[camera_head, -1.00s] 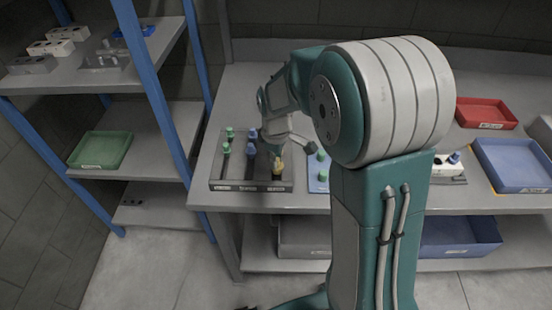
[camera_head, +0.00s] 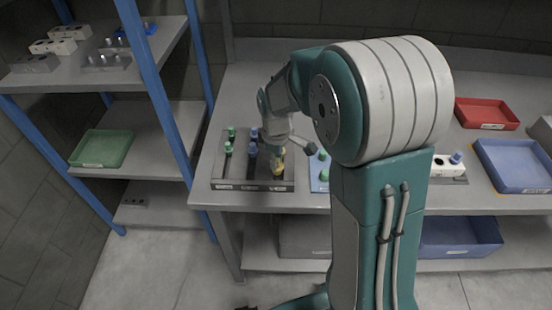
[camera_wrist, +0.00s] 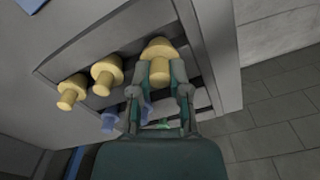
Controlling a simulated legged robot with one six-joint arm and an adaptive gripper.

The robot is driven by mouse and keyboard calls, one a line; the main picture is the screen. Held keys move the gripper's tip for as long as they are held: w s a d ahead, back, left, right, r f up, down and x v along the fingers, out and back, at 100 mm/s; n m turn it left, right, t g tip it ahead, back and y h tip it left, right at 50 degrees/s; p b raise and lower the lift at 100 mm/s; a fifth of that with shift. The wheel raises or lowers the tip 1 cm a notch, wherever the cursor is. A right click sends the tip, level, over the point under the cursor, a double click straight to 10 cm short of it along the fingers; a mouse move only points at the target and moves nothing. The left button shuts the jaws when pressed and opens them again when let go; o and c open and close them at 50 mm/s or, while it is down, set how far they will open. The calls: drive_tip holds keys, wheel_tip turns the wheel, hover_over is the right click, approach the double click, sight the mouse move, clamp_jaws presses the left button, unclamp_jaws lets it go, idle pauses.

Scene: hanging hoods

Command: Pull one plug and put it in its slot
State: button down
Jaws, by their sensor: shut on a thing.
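The plug rack (camera_head: 221,183), a grey tray with channels, lies at the left of the workbench. Green plugs (camera_head: 229,148) and blue plugs (camera_head: 252,150) stand in it, beside yellow plugs (camera_head: 278,168) at its right. In the wrist view, two yellow plugs (camera_wrist: 106,72) stand free to the left of my gripper (camera_wrist: 164,76). My gripper is shut on a third yellow plug (camera_wrist: 158,48), its fingers on either side of the stem. A blue plug (camera_wrist: 114,122) is partly hidden behind the fingers. Whether the held plug still touches the rack cannot be told.
A blue panel with green plugs (camera_head: 322,177) lies right of the rack, partly behind my arm. A white socket block (camera_head: 446,166), red tray (camera_head: 486,113) and blue tray (camera_head: 513,165) stand farther right. A shelf (camera_head: 150,115) with blue posts stands close on the left.

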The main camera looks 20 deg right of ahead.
drive_tip(key=c, duration=0.5)
unclamp_jaws()
wheel_tip(320, 180, up, 10)
drive_tip(key=r, duration=0.1)
drive_tip(key=s+r+m+t, duration=0.2)
drive_tip(key=s+m, duration=0.1)
drive_tip(key=s, duration=0.4)
drive_tip(key=s+r+m+t, duration=0.1)
drive_tip(key=s+r+m, duration=0.1)
drive_tip(key=s, duration=0.5)
drive_tip(key=s+r+m+t, duration=0.2)
drive_tip(key=s+m, duration=0.2)
drive_tip(key=s, duration=0.3)
drive_tip(key=shift+d+m+t, duration=0.2)
drive_tip(key=shift+m+t, duration=0.1)
